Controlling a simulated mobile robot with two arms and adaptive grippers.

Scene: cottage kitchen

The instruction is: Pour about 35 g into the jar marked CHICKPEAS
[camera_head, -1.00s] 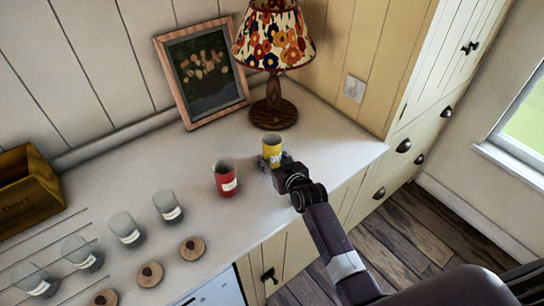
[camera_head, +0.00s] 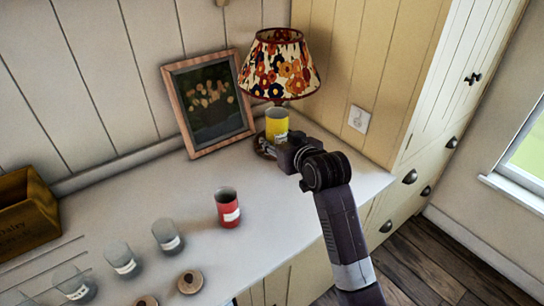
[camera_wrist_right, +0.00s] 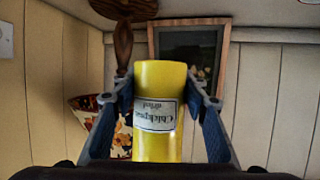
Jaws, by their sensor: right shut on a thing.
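My right gripper (camera_head: 274,146) is shut on a yellow canister (camera_head: 277,125) and holds it upright above the counter, in front of the lamp. In the right wrist view the canister (camera_wrist_right: 160,105) sits between both fingers; its white label, upside down there, reads Chickpeas. Labelled glass jars stand in a row at the left of the head view: one nearest the red canister (camera_head: 168,236), another beside it (camera_head: 122,260), a third lower (camera_head: 74,285), and part of another at the bottom edge. Their labels are too small to read. My left gripper is out of view.
A red canister (camera_head: 228,208) stands on the counter (camera_head: 185,190). Wooden lids (camera_head: 190,281) lie in front of the jars. A picture frame (camera_head: 207,105) and a flowered lamp (camera_head: 280,65) stand behind; a wooden crate (camera_head: 25,215) is at far left.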

